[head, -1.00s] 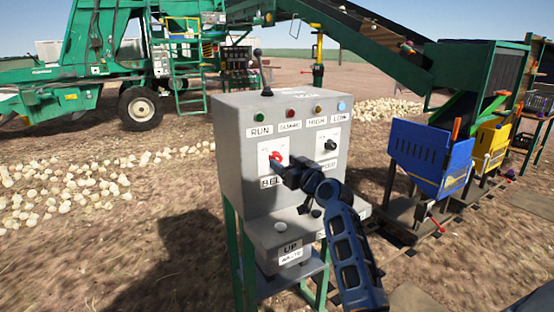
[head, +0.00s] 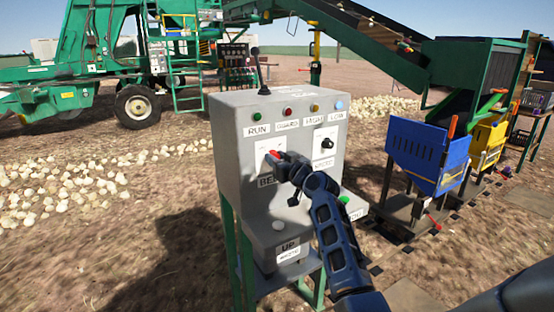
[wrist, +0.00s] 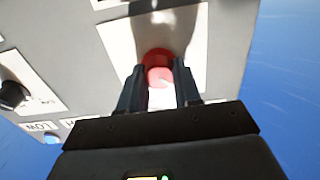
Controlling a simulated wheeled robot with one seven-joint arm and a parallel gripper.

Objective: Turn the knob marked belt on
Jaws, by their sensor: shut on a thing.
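The red belt knob (head: 275,154) is on the upper left of the grey control box's (head: 232,150) front face, above a label (head: 266,182) whose visible part reads "BE". In the wrist view the red knob (wrist: 158,72) sits between the two dark fingers. My gripper (head: 281,160) is at the knob and shut on it; in the wrist view (wrist: 158,92) the fingers flank it on both sides. My gripper hides part of the knob and label in the head view. The knob's exact setting cannot be told.
A black knob (head: 327,143) sits right of the red one. Indicator lamps (head: 287,110) line the top, and a lever (head: 258,65) stands on the box. A blue bin (head: 430,158) stands to the right.

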